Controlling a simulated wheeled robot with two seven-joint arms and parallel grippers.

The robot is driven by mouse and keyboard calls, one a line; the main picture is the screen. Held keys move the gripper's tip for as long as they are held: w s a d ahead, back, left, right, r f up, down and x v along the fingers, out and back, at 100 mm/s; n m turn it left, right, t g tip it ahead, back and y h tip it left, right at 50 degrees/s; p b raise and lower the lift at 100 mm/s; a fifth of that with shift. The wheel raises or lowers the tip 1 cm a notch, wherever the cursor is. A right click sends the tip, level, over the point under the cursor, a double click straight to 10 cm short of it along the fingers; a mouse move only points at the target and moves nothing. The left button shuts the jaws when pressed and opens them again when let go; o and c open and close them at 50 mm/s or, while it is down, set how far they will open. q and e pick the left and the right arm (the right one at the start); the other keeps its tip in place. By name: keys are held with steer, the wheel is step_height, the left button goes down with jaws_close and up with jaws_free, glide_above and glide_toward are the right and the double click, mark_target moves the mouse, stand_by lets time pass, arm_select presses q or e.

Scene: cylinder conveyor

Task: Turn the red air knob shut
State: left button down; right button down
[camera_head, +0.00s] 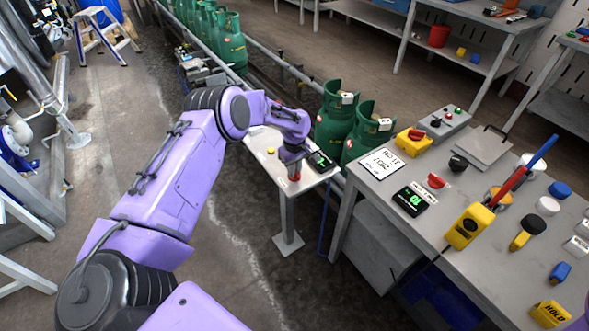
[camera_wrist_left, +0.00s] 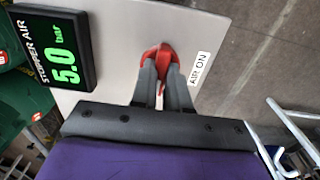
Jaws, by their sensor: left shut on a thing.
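The red air knob (camera_wrist_left: 159,55) is on a light grey panel in the left wrist view, beside a white label reading "AIR ON" (camera_wrist_left: 200,68). My left gripper (camera_wrist_left: 160,75) is shut on the knob, with one dark finger on each side of it. In the head view, my left gripper (camera_head: 293,170) reaches down to the small grey stand (camera_head: 264,147), with a bit of red showing below it. My right gripper is not in view.
Green gas cylinders (camera_head: 334,117) stand on the conveyor behind the stand. A grey workbench (camera_head: 370,210) at right carries a yellow box with a red knob (camera_head: 413,140), a green-lit display (camera_head: 414,200) and several tools. Open floor lies in front of the stand.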

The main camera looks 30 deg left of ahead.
arm_select(q)
steer(key=m+b, duration=0.1)
steer(key=m, duration=0.3)
steer(key=shift+b, duration=0.3)
steer(key=m+b, duration=0.1)
steer(key=m, duration=0.3)
steer(key=shift+m, duration=0.3)
steer(key=m+b, duration=0.1)
steer(key=m, duration=0.8)
steer(key=shift+b, duration=0.35)
steer(key=c, duration=1.1)
jaws_free()
